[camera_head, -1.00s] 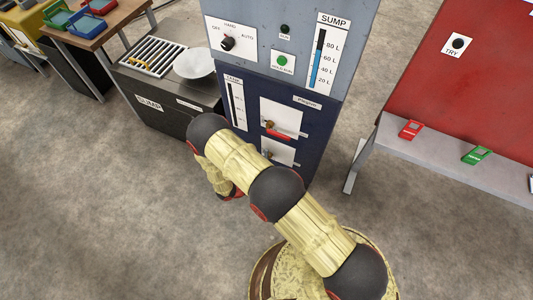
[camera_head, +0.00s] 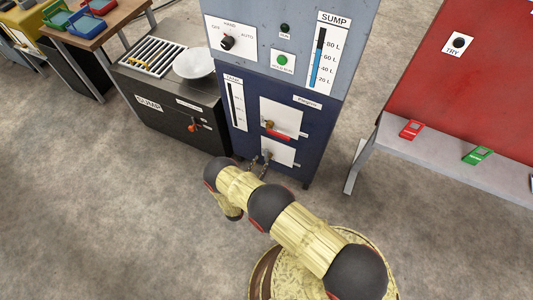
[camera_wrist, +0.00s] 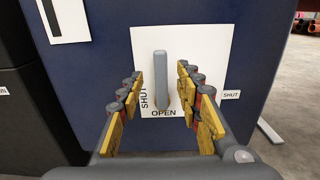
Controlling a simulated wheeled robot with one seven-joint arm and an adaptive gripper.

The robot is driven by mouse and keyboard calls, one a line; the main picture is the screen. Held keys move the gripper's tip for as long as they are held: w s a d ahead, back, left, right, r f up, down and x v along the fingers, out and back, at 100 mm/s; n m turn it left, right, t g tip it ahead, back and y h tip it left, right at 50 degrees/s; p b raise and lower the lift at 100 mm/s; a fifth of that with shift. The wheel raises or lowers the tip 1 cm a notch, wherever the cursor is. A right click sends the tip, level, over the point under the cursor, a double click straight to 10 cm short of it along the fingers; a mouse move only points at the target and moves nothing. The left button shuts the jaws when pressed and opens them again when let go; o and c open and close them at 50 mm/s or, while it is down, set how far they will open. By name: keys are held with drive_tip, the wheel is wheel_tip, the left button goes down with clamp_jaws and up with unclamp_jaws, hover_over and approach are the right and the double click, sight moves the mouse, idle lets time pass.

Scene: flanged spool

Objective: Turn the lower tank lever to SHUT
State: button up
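The lower tank lever (camera_wrist: 161,82) is a plain grey bar on a white plate (camera_wrist: 200,50) in the wrist view. It stands upright in the picture, its lower end just above the word OPEN. SHUT is printed sideways on the plate's left side. My gripper (camera_wrist: 160,74) is open, with one finger on each side of the lever and gaps showing between. In the head view, my gripper (camera_head: 259,164) is at the lower white plate (camera_head: 282,152) on the blue cabinet, and the lever itself is hard to make out there.
An upper valve with a red lever (camera_head: 282,134) sits just above on the same cabinet (camera_head: 312,125). A dark sump box (camera_head: 160,115) with a red-handled valve (camera_head: 193,127) stands left. A red panel with a grey ledge (camera_head: 450,155) stands right. A small SHUT tag (camera_wrist: 231,95) is right of the plate.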

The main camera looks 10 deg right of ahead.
sight(266, 154)
drive_tip(key=b+x, duration=0.1)
drive_tip(key=x, duration=0.5)
drive_tip(key=shift+w+d+b, duration=0.25)
drive_tip(key=shift+b, duration=0.15)
drive_tip(key=shift+c, duration=0.8)
clamp_jaws()
